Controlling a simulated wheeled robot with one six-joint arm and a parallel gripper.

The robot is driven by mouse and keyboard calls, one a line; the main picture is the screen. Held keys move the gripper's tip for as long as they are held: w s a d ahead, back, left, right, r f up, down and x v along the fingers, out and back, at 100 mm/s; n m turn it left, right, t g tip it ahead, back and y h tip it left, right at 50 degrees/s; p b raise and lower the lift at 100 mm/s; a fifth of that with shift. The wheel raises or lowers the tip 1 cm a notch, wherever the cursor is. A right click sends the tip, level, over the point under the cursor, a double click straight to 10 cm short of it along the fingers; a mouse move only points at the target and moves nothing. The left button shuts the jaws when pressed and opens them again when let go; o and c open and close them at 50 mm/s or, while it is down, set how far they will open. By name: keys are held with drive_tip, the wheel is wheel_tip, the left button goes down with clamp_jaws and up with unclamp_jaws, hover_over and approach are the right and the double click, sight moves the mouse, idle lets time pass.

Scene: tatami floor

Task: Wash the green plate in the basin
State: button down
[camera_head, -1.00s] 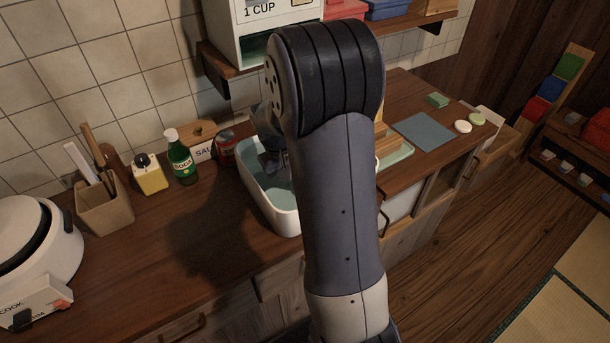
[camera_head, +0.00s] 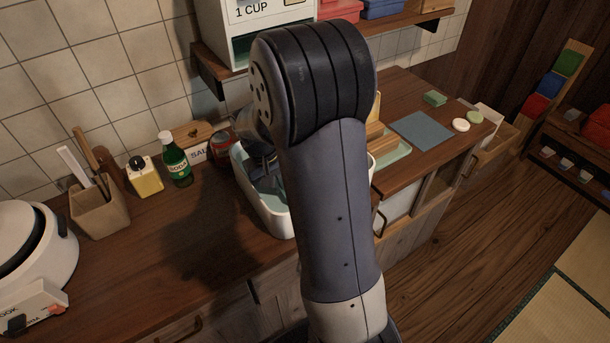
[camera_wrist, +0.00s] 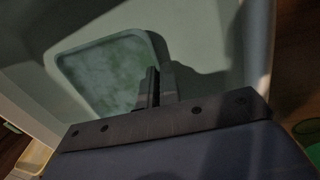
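The white basin (camera_head: 276,222) stands on the counter, with pale blue-green water or lining inside. It is partly hidden behind my arm. My gripper (camera_head: 266,172) reaches down into it. In the wrist view the green plate (camera_wrist: 108,72) is a squarish, rimmed plate with cloudy, mottled marks, inside the basin (camera_wrist: 205,30). My gripper's fingers (camera_wrist: 157,86) are close together at the plate's right edge and look shut on its rim. The plate cannot be made out in the head view. The dim wrist view does not show whether it touches the basin floor.
Left of the basin stand a red can (camera_head: 222,148), a green soda bottle (camera_head: 176,163), a yellow bottle (camera_head: 146,176), a utensil holder (camera_head: 100,208) and a white cooker (camera_head: 32,255). A pale green tray (camera_head: 396,156) and blue mat (camera_head: 422,130) lie to the right.

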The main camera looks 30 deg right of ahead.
drive_tip(key=shift+d, duration=1.2)
drive_tip(key=shift+w, duration=0.1)
drive_tip(key=shift+a, duration=1.55)
drive_tip(key=shift+a+f, duration=0.1)
drive_tip(key=shift+a, duration=0.25)
drive_tip(key=shift+s, duration=0.2)
drive_tip(key=shift+w+d, duration=0.2)
drive_tip(key=shift+d, duration=1.7)
